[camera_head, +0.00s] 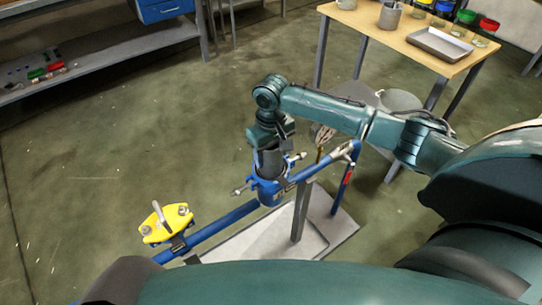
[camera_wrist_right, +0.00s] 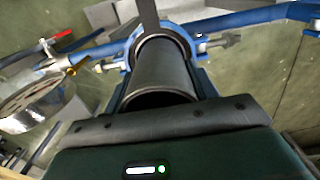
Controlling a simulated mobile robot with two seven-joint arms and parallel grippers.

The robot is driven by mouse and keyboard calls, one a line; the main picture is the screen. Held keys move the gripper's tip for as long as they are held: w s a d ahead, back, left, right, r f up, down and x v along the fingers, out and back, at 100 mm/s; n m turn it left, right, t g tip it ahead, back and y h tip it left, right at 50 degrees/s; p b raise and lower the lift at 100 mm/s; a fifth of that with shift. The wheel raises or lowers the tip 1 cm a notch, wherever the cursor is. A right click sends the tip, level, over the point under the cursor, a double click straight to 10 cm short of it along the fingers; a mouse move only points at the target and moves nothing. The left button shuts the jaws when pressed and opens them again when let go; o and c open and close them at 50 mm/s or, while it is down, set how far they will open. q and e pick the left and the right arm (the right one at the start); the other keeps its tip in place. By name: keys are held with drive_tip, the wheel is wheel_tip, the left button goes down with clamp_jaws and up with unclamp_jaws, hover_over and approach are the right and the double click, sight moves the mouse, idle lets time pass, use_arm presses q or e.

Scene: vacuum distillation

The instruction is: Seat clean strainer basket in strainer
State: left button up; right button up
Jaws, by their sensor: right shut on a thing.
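The blue strainer (camera_head: 268,194) sits in the blue pipe line, with its mouth upward. My right gripper (camera_head: 267,170) is directly over it, pointing down. The right wrist view shows the dark grey cylindrical strainer basket (camera_wrist_right: 160,75) in front of my right gripper, which is shut on it. The far end of the basket is at or inside the blue ring of the strainer (camera_wrist_right: 124,60); how deep it sits I cannot tell. The yellow cover (camera_head: 167,223) with a handle is to the left, beside the pipe. My left gripper is not in view.
A blue pipe (camera_head: 225,220) runs diagonally past the strainer. A pale tray (camera_head: 262,240) lies on the floor below. Shelving (camera_head: 110,62) stands upper left.

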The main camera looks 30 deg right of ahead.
drive_tip(key=shift+f, duration=0.5)
drive_tip(key=shift+f, duration=0.3)
drive_tip(key=o, duration=1.1)
drive_tip(key=shift+c, duration=0.2)
